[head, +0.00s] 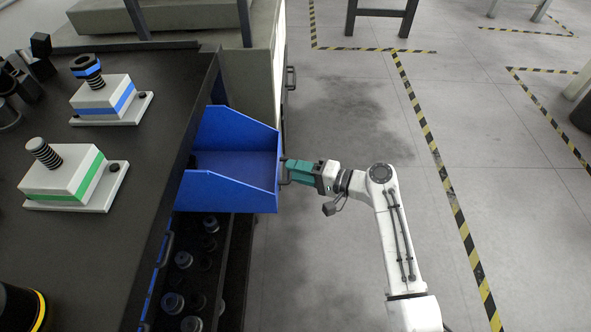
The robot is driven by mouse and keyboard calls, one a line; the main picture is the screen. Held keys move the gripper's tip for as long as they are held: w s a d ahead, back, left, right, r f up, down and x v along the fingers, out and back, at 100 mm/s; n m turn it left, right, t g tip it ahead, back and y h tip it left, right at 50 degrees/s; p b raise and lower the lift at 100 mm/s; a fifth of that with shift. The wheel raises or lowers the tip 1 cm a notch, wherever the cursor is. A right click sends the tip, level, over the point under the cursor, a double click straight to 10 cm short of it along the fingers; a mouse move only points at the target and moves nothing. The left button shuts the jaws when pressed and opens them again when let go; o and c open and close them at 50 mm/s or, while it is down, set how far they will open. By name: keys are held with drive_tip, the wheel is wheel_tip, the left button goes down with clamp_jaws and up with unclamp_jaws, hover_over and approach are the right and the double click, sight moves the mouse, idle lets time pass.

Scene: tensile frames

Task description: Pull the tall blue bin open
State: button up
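The tall blue bin (233,193) juts out to the right from under the black bench top, with its empty inside showing from above. My gripper (284,170) is at the bin's right-hand front wall, at about the height of its middle. The fingertips meet the outer face of that wall. A handle and the gap between my fingers are too small or hidden to make out, so I cannot tell whether they are closed on anything.
The black bench top (110,225) carries a blue-striped device (105,97) and a green-striped device (65,172). An open drawer with dark round parts (190,275) lies below the bin. A grey machine (250,70) stands behind. The floor (340,250) to the right is clear, with yellow-black tape.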

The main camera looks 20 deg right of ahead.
drive_tip(key=p+v, duration=0.2)
drive_tip(key=v, duration=0.8)
drive_tip(key=s+a+f+n+g+h, duration=0.1)
drive_tip(key=s+f+n+g+h, duration=0.2)
drive_tip(key=s, duration=0.4)
drive_tip(key=s+a+f+n+g+h, duration=0.1)
drive_tip(key=s+f+n+g+h, duration=0.1)
drive_tip(key=s+f+g, duration=0.4)
drive_tip(key=s+d+r+n+g+h, duration=0.1)
drive_tip(key=s+d+r+h, duration=0.2)
drive_tip(key=s, duration=0.6)
drive_tip(key=s+d+r+n+h, duration=0.15)
drive_tip(key=s+h, duration=0.25)
drive_tip(key=s, duration=0.4)
wheel_tip(320, 180, up, 21)
drive_tip(key=p, duration=2.1)
drive_tip(key=shift+d+r+p, duration=0.25)
drive_tip(key=shift+d+p, duration=0.1)
drive_tip(key=shift+d, duration=0.15)
drive_tip(key=shift+w, duration=0.1)
